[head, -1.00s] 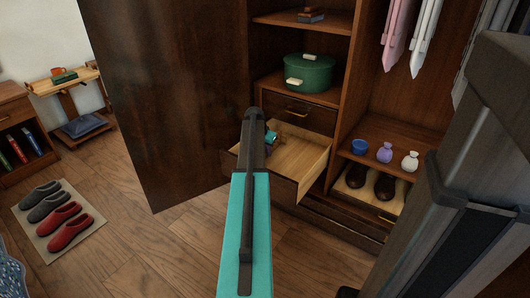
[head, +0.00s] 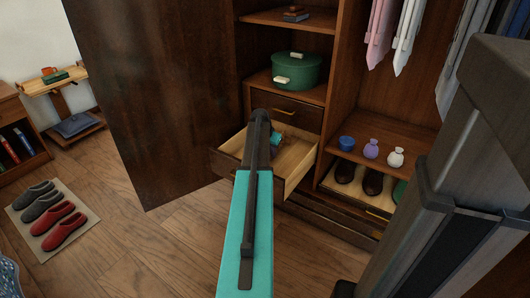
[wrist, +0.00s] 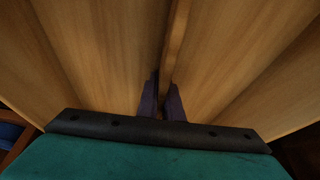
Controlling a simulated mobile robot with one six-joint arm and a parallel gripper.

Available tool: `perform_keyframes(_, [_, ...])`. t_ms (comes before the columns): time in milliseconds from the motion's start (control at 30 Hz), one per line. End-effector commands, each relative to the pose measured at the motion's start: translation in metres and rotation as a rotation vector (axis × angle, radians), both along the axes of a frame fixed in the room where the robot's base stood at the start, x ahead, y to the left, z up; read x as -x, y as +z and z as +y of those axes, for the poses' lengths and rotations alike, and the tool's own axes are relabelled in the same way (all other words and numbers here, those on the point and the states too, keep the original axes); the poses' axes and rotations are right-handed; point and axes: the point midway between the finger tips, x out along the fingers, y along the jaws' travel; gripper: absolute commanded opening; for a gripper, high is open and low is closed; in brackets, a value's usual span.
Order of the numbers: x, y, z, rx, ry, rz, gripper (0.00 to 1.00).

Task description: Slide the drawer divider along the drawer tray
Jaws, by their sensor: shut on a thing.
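The drawer tray (head: 296,158) is a pale wooden drawer standing pulled out of the dark armoire in the head view. My gripper (head: 277,140) reaches down into it, partly hidden by my turquoise arm. In the wrist view my gripper (wrist: 161,103) has its two dark fingers closed on the drawer divider (wrist: 176,45), a thin upright pale wooden strip running away up the picture. Bare tray floor shows on both sides of the strip. In the head view I cannot make out the divider clearly behind my arm and gripper.
A large dark armoire door (head: 155,95) stands open left of the drawer. A green pot (head: 297,72) sits on the shelf above. A blue cup (head: 347,143) and small pouches (head: 371,149) stand on the right shelf, above dark shoes (head: 373,182). Slippers (head: 63,225) lie on a floor mat.

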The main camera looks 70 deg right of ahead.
Motion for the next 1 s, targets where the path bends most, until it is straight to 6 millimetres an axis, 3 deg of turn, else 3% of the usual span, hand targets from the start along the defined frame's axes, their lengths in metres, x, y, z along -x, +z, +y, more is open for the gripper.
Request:
perform_keyframes(467, [-0.010,0.000,0.007,0.000,0.016,0.000,0.00])
perform_keyframes(633, [-0.012,0.000,0.008,0.000,0.020,-0.001,0.28])
perform_keyframes(1000, [-0.013,0.002,0.009,0.001,0.021,0.000,0.28])
